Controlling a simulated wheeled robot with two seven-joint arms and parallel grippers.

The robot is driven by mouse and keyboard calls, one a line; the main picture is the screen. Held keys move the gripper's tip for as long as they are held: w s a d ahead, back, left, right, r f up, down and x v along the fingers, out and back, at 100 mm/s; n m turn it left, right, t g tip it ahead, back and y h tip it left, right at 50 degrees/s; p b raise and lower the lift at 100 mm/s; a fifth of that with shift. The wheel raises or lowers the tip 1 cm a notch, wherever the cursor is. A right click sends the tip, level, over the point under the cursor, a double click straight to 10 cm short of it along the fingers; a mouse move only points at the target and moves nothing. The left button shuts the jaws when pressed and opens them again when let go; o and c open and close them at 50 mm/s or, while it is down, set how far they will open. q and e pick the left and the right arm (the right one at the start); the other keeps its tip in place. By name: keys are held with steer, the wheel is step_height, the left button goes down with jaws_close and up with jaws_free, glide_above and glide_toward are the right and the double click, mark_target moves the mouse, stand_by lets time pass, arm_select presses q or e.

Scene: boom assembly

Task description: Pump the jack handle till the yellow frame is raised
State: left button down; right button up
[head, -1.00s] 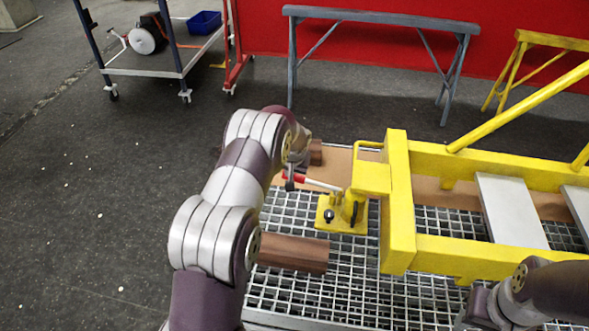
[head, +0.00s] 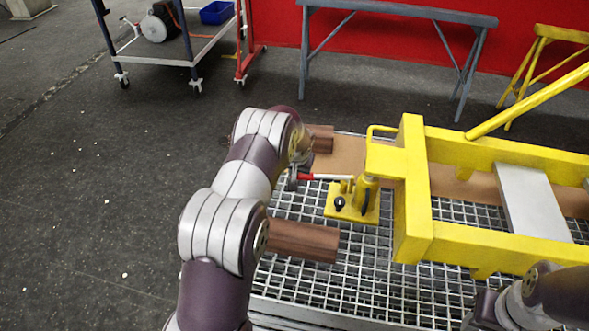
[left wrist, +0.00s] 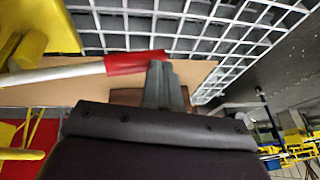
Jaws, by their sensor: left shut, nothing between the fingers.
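The yellow frame (head: 416,190) spans the right side of the head view, its end plate over the yellow jack (head: 352,203). The jack stands on the metal grating. Its handle, a pale rod with a red grip (head: 312,177), points left and looks about level. My left gripper (head: 293,178) is at the grip's outer end. In the left wrist view, the shut fingers (left wrist: 161,85) overlap the end of the red grip (left wrist: 136,62), with nothing held between them. Whether they touch it is unclear. My right gripper (head: 482,309) is at the lower right, its fingers not clear.
Brown wooden blocks (head: 303,240) lie on the grating (head: 330,285) near my left arm. A grey trestle (head: 400,11) and a wheeled cart (head: 150,60) stand behind. A yellow trestle (head: 540,60) is at the back right. The floor at left is open.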

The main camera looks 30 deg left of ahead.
arm_select(q)
steer(key=shift+s+f, duration=0.2)
steer(key=shift+f, duration=0.05)
steer(key=s+a+r+p, duration=0.2)
steer(key=r, duration=0.4)
steer(key=s+a+r+p, duration=0.1)
steer(key=s+r+p, duration=0.1)
steer(key=r, duration=0.4)
steer(key=shift+s+a+r, duration=0.3)
steer(key=shift+s+a, duration=0.05)
steer(key=shift+s, duration=0.25)
steer(key=shift+d, duration=0.1)
